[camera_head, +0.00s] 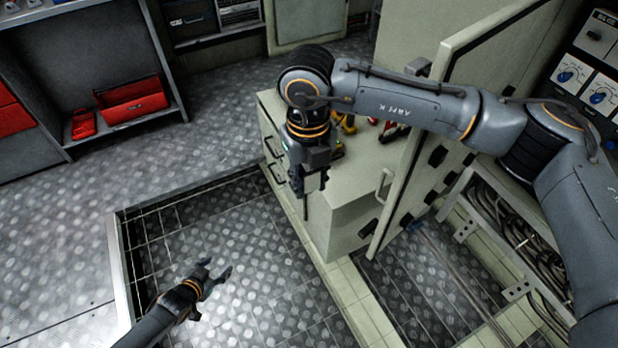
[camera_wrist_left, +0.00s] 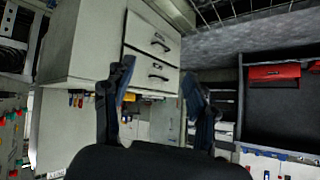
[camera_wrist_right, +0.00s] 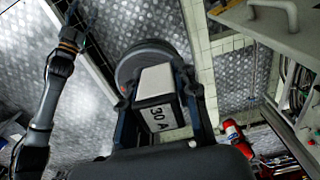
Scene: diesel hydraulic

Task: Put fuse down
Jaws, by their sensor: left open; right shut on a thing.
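The fuse (camera_wrist_right: 157,116) is a pale block with a dark face marked "30 A". In the right wrist view it sits between the fingers of my right gripper (camera_wrist_right: 165,110), which is shut on it. In the head view my right gripper (camera_head: 307,190) points down beside the front left edge of the pale cabinet's top (camera_head: 350,180). The fuse is too small and dark to make out clearly there. My left gripper (camera_head: 216,280) is open and empty, low over the floor grating at the left. In the left wrist view its two fingers (camera_wrist_left: 155,95) are spread with nothing between them.
Tools with red and yellow handles (camera_head: 347,124) lie at the back of the cabinet top. An open cabinet door (camera_head: 440,130) stands to the right. Red boxes (camera_head: 132,98) sit on a shelf at the left. The front part of the cabinet top looks clear.

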